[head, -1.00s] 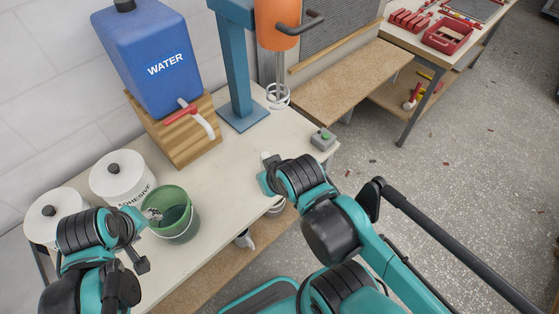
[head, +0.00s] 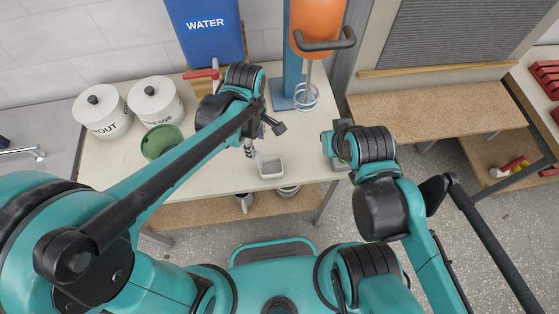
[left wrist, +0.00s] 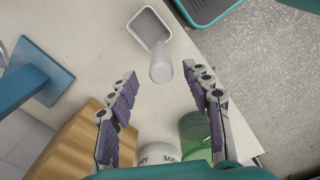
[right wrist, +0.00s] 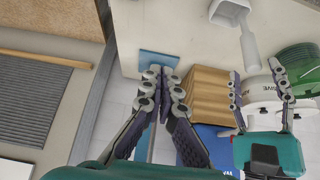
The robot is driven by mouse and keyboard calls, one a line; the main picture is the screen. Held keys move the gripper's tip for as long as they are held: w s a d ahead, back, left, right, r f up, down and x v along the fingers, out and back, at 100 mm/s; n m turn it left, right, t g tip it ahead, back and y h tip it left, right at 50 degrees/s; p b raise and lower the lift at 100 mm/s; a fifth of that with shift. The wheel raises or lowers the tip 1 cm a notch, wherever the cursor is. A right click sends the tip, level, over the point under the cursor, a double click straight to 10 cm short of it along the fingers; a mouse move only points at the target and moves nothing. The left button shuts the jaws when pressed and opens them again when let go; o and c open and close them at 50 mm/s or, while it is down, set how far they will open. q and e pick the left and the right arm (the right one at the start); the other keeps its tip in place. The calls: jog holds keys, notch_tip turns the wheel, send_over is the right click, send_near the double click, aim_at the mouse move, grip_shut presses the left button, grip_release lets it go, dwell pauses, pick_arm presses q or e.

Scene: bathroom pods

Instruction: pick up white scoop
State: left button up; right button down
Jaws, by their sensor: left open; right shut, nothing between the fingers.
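The white scoop (head: 271,168) lies on the pale table near its front edge, a square tray with a round handle. In the left wrist view the scoop (left wrist: 149,28) lies ahead, its handle end (left wrist: 161,68) pointing back between my fingertips. My left gripper (head: 264,136) is open, above the table at the handle side of the scoop; I cannot tell whether it touches. My right gripper (head: 338,146) is shut and empty, at the table's right end. The right wrist view also shows the scoop (right wrist: 228,13), with my open left gripper (right wrist: 262,90) beside its handle.
A green bucket (head: 161,142) and two white lidded tubs (head: 103,112) (head: 156,101) stand to the left. Behind are the blue water container (head: 205,35) and the orange mixer (head: 318,25) with its whisk (head: 305,97). The table around the scoop is mostly clear.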

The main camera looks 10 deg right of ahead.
aim_at(259, 157)
pick_arm(q)
jog(key=shift+d+f, duration=0.15)
jog(key=shift+d, duration=0.05)
jog(key=shift+f, duration=0.3)
notch_tip(259, 157, down, 7)
jog(key=b, duration=0.2)
jog(key=shift+s+b, duration=0.15)
jog(key=shift+b, duration=0.15)
jog(key=shift+a, duration=0.1)
grip_shut()
